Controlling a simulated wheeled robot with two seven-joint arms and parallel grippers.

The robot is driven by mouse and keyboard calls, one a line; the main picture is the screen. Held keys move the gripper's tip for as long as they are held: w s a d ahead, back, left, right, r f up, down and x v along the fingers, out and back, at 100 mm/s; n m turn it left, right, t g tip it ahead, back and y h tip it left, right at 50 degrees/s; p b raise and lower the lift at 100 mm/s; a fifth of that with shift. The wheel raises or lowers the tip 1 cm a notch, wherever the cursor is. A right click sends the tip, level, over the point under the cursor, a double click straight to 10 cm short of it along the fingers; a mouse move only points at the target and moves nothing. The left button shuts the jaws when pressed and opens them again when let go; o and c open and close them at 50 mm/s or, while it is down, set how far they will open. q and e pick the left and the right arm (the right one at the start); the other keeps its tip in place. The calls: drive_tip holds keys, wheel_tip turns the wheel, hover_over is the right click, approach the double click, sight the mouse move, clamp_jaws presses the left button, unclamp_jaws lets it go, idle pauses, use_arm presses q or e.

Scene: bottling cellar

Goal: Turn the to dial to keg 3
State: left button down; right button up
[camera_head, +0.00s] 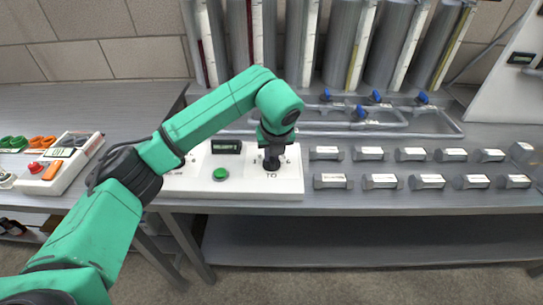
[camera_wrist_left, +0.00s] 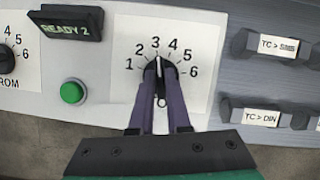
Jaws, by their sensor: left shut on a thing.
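The TO dial (camera_head: 271,165) is a black knob on the white control panel (camera_head: 240,187). In the left wrist view the dial (camera_wrist_left: 158,66) sits in a white plate with numbers 1 to 6 around it. Its white pointer line points up, at about the 3. My left gripper (camera_wrist_left: 160,76) is shut on the dial, with one dark finger on each side. In the head view my green left arm comes over the panel and down onto the dial, hiding part of the plate. The right gripper is in neither view.
A display reading READY 2 (camera_wrist_left: 72,28) and a green button (camera_wrist_left: 73,92) are left of the dial. The FROM dial (camera_wrist_left: 5,60) is at the left edge. Several grey labelled blocks (camera_head: 380,181) are to the right. Pipes with blue valves (camera_head: 375,97) run behind.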

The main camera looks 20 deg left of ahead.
use_arm(q)
drive_tip(key=shift+w+r+n, duration=0.1)
drive_tip(key=shift+r+n, duration=0.05)
drive_tip(key=shift+n, duration=0.25)
drive_tip(key=c, duration=0.9)
unclamp_jaws()
drive_tip(key=v, duration=1.4)
drive_tip(key=shift+d+r, duration=0.2)
drive_tip(key=shift+r, duration=0.05)
drive_tip(key=shift+f, duration=0.1)
